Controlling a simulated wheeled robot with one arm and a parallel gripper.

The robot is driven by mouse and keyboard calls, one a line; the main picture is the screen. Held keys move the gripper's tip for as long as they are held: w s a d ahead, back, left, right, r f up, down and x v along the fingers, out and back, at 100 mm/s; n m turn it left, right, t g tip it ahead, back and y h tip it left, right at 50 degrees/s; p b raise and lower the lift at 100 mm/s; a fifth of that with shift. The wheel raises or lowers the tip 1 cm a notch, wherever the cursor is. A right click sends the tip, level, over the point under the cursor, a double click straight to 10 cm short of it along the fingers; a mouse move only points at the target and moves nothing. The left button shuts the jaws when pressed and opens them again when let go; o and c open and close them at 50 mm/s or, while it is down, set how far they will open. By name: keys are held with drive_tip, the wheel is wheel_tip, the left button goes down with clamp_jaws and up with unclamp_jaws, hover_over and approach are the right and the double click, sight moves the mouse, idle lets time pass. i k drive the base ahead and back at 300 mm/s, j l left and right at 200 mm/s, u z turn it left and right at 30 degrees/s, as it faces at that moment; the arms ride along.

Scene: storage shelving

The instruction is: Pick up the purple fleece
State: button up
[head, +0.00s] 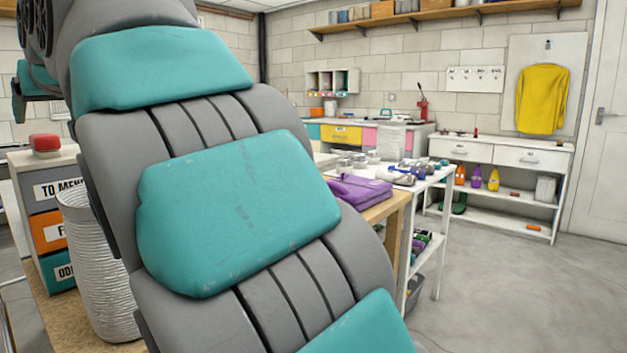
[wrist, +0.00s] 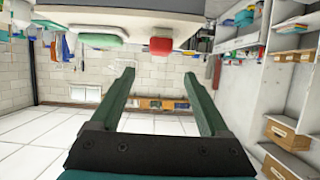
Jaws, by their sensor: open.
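The purple fleece (head: 360,191) lies folded on a wooden-edged table, right of the middle in the head view. My arm covers part of the space to its left, so its left end may be hidden. I do not see the fleece in the wrist view. My gripper (wrist: 159,74) shows in the wrist view with its two green fingers apart and nothing between them. The gripper is out of the head view, so its distance from the fleece cannot be told.
A white table (head: 444,176) with grey and blue items stands behind the fleece. A white shelf unit (head: 487,211) holds bottles at the right. A white ribbed basket (head: 97,262) and labelled drawers (head: 48,190) stand left. The floor (head: 530,290) at the front right is clear.

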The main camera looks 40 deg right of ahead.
sight(361, 193)
drive_tip(key=l, duration=0.25)
drive_tip(key=i+l, duration=0.1)
drive_tip(key=i, duration=0.7)
drive_tip(key=l, duration=0.05)
